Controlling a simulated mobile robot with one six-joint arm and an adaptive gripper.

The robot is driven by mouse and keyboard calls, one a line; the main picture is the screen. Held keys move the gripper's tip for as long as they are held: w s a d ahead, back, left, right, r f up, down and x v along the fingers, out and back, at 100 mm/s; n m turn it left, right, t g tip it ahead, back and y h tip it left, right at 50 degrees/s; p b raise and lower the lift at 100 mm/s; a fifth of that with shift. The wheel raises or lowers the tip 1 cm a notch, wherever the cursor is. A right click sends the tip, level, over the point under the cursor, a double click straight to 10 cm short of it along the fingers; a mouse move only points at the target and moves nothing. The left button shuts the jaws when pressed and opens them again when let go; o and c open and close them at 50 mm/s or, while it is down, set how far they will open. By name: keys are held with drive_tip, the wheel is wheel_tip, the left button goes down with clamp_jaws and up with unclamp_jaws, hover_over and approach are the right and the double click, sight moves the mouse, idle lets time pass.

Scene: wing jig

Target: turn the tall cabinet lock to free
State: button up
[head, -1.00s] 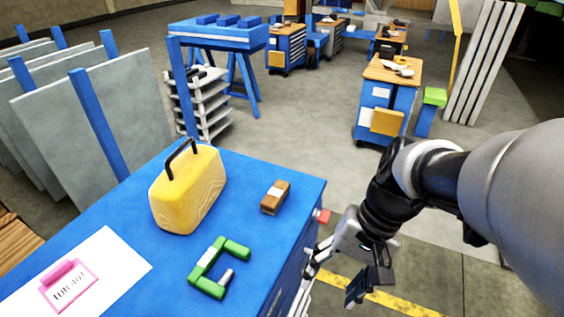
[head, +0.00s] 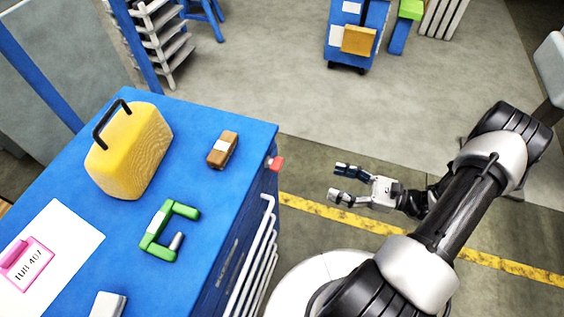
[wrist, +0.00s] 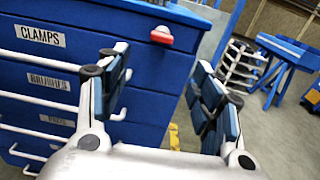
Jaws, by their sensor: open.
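The cabinet (head: 231,133) is blue, with drawers on its front. Its lock is a small red knob (head: 275,163) that sticks out near the top far corner of the drawer front. In the wrist view the red knob (wrist: 162,37) is at the top, above the gap between my fingers. I cannot tell which way the knob is turned. My gripper (head: 339,182) is open and empty. It is to the right of the knob, apart from it, with its fingers pointing towards the cabinet.
Labelled drawers (wrist: 40,36) have long white bar handles that stick out. On the cabinet top are a yellow case (head: 130,155), a brown block (head: 222,149), a green clamp (head: 160,232) and a pink tag (head: 25,263) on white paper. The floor beyond my gripper is clear.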

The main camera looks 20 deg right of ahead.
sight(274, 164)
drive_tip(key=x, duration=1.7)
drive_tip(key=shift+w, duration=0.25)
drive_tip(key=c, duration=1.1)
drive_tip(key=shift+o, duration=0.2)
